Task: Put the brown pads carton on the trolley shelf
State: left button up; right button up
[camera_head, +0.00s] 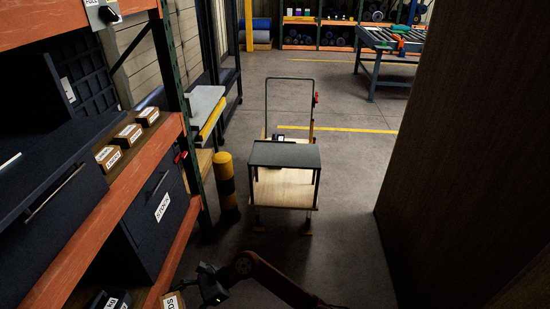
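The trolley (283,194) stands on the floor ahead, with a grey raised shelf (285,155) above its pale wooden deck and a thin upright handle behind. Several small brown cartons with white labels are on the left rack: a near one (108,157), a middle one (127,135) and a far one (148,116). Another labelled brown carton (173,301) is cut off at the bottom edge. The labels are too small for me to tell which is the pads carton. My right gripper (212,286) is low beside the rack; its fingers are unclear. My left gripper is out of view.
The orange rack (95,225) with dark bins fills the left side. A yellow-black bollard (227,182) stands between rack and trolley. A tall brown panel (465,150) blocks the right. Floor (350,215) right of the trolley is clear.

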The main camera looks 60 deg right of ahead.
aim_at(292, 156)
jog(key=z, duration=0.9)
jog(key=i, duration=0.8)
jog(key=z, duration=1.1)
jog(key=i, duration=2.45)
jog(key=u, duration=0.25)
